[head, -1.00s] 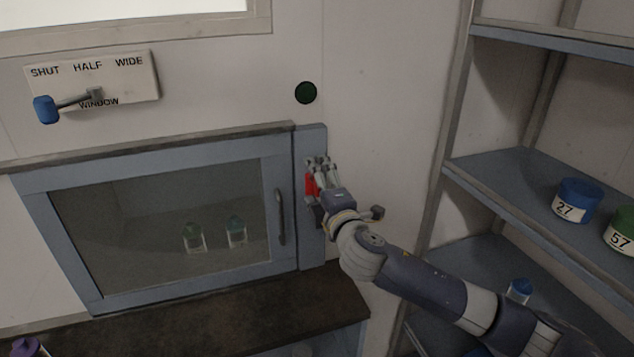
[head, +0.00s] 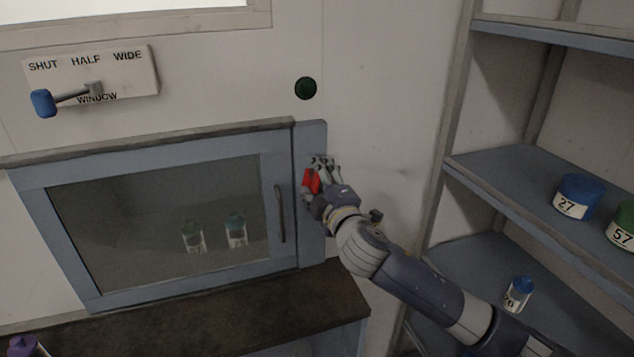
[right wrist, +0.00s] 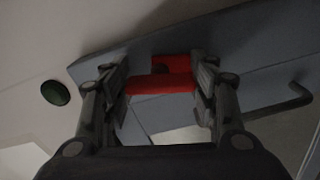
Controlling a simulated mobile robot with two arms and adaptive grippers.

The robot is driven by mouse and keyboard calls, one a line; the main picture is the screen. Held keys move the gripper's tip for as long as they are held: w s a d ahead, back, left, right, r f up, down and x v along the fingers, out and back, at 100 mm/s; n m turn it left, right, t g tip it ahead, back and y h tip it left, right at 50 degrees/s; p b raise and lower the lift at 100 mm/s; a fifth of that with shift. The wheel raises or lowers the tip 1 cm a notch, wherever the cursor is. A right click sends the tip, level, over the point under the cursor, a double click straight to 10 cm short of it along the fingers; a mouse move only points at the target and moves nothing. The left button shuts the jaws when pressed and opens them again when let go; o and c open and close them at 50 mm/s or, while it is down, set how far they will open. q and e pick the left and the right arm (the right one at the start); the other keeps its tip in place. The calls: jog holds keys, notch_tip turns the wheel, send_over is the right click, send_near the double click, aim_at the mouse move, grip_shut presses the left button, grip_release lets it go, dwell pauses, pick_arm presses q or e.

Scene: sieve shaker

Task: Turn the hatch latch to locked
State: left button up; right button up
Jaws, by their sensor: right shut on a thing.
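The hatch (head: 27,205) is a blue-grey framed glass door in the wall, and it looks closed. Its red latch (head: 311,181) sits on the blue-grey strip to the right of the door. My right gripper (head: 318,178) is at the latch and partly covers it. In the right wrist view the red latch (right wrist: 160,85) lies between the two fingers of my right gripper (right wrist: 161,88), which is shut on it. Any lock marks near the latch are hidden or too small to tell. My left gripper is not in view.
The door handle (head: 280,214) is just left of the latch. A dark green round button (head: 305,88) is on the wall above. A window lever (head: 44,103) is at upper left. Shelves with a blue jar (head: 577,197) stand at right. A dark counter (head: 230,318) runs below.

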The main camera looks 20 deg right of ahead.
jog(key=m, duration=0.3)
jog(key=shift+f+m+b, duration=0.1)
jog(key=shift+m+b, duration=0.25)
jog(key=shift+m, duration=0.05)
jog(key=m, duration=0.3)
jog(key=shift+m, duration=0.3)
jog(key=m, duration=0.3)
jog(key=shift+m+p, duration=0.3)
jog(key=shift+m, duration=0.1)
jog(key=shift+m+p, duration=0.55)
jog(key=shift+m, duration=1.45)
jog(key=o, duration=1.1)
jog(key=shift+c, duration=0.2)
jog(key=s, duration=1.2)
jog(key=shift+d, duration=0.2)
